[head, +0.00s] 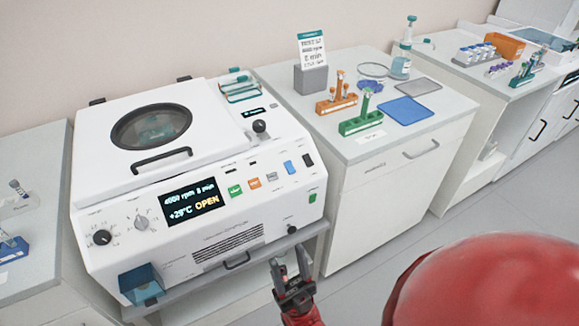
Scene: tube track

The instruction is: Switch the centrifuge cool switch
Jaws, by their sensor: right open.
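The white centrifuge (110,205) stands on a low bench at the left, its round-windowed lid (190,160) down. Its display (191,202) reads about 4000 rpm, 8 min, +29°C and OPEN. On its sloped front panel are a green button (235,191), an orange one (254,184), a blue rocker switch (290,167) and a dark switch (307,160). The labels are too small to read, so I cannot tell which is the cool switch. My right gripper (290,261) is open and empty, in front of and below the panel, apart from the switches. My left gripper is out of view.
A counter (445,108) to the right holds a green rack (361,124), an orange rack (336,105), a blue mat (404,110) and a sign (312,50). A blue box (141,284) sits at the centrifuge's front left corner. Floor shows in front of the counter.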

